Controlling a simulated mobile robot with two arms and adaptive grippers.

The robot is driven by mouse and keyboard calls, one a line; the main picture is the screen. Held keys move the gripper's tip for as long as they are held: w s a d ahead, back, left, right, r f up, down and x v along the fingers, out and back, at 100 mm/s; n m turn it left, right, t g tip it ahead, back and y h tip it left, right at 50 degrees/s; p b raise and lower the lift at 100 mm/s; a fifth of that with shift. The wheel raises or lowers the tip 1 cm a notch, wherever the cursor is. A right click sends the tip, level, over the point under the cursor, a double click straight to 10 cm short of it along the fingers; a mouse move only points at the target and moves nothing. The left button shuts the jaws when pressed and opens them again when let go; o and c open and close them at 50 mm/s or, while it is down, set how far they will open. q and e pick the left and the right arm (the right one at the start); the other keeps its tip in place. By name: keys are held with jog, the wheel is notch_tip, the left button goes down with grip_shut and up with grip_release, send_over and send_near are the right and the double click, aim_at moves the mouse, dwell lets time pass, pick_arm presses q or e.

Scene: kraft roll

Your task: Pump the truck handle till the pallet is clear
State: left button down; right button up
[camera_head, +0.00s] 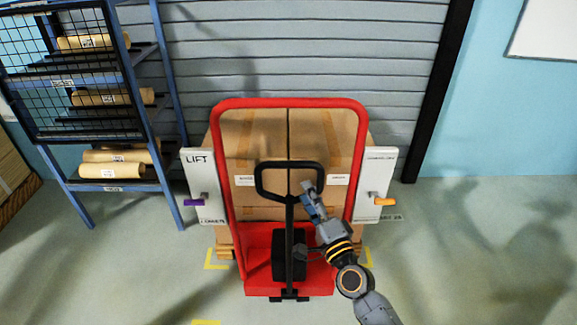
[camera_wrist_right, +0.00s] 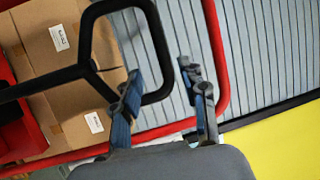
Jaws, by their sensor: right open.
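The truck handle is a black loop (camera_head: 289,164) on a black shaft, standing upright in front of the red truck (camera_head: 260,262). My right gripper (camera_head: 309,188) is at the right side of the loop, open. In the right wrist view its fingers (camera_wrist_right: 160,72) appear on either side of the loop's bar (camera_wrist_right: 164,62); whether they touch it I cannot tell. Little of the pallet (camera_head: 223,240) shows, under large cartons (camera_head: 258,140) behind the red frame. Its clearance from the floor is hidden. My left gripper is not in view.
A grey panel marked LIFT and LOWER (camera_head: 203,165) with a purple lever (camera_head: 195,202) is left of the frame. Another panel (camera_head: 377,180) with an orange lever (camera_head: 384,202) is right. A blue rack (camera_head: 160,75) with kraft rolls stands left. Floor at right is clear.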

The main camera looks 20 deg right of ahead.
aim_at(290, 165)
jog(key=x, duration=1.1)
jog(key=shift+w+a, duration=0.15)
jog(key=shift+w, duration=0.05)
jog(key=shift+c, duration=0.5)
grip_shut()
